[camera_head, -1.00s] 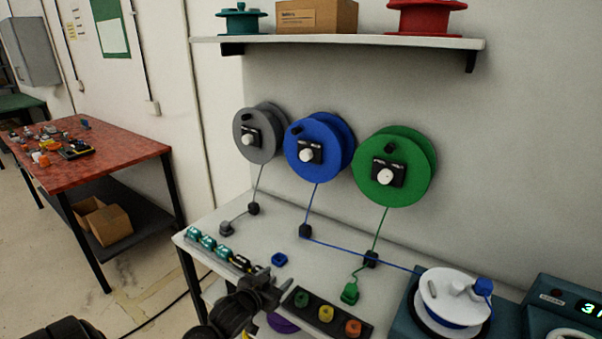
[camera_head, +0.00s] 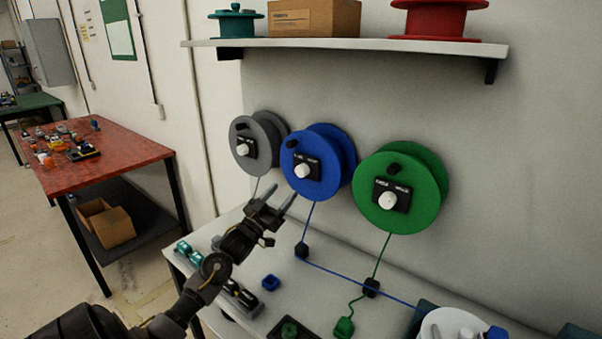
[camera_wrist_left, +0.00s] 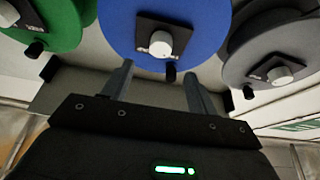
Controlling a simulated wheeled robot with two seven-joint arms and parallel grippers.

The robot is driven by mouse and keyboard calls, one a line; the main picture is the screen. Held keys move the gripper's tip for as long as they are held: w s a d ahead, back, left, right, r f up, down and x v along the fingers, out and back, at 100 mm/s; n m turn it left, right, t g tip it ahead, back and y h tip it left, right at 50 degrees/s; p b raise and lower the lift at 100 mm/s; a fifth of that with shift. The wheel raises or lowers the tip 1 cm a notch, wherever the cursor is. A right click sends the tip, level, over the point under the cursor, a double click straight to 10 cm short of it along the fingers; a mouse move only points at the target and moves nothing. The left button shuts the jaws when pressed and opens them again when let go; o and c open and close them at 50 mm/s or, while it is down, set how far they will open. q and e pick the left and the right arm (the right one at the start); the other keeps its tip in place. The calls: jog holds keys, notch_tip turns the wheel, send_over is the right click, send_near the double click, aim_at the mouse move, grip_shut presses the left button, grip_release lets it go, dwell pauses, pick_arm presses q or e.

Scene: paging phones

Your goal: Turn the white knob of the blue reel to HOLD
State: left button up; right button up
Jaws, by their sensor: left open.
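The blue reel (camera_head: 325,150) is mounted on the back wall between a grey reel and a green reel. Its white knob (camera_head: 302,171) sits on a small black plate (camera_head: 314,168) with white lettering too small to read. My left gripper (camera_head: 276,197) is open and empty, below and left of the blue reel, apart from it. In the left wrist view the blue reel (camera_wrist_left: 200,38) and its white knob (camera_wrist_left: 161,44) are ahead, beyond the two open fingers (camera_wrist_left: 160,85). My right gripper is not in view.
The grey reel (camera_head: 272,131) and green reel (camera_head: 432,175) flank the blue one, each with its own knob. Blue cord runs down to a black guide (camera_head: 301,250) on the bench (camera_head: 330,308). A shelf (camera_head: 350,44) juts out above. A red table (camera_head: 120,155) stands left.

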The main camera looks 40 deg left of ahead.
aim_at(299, 174)
pick_arm(q)
jog(key=p+x, duration=0.2)
jog(key=x, duration=0.6)
jog(key=shift+f, duration=0.15)
jog(key=shift+w+p, duration=0.35)
jog(key=shift+w, duration=0.4)
jog(key=c, duration=1)
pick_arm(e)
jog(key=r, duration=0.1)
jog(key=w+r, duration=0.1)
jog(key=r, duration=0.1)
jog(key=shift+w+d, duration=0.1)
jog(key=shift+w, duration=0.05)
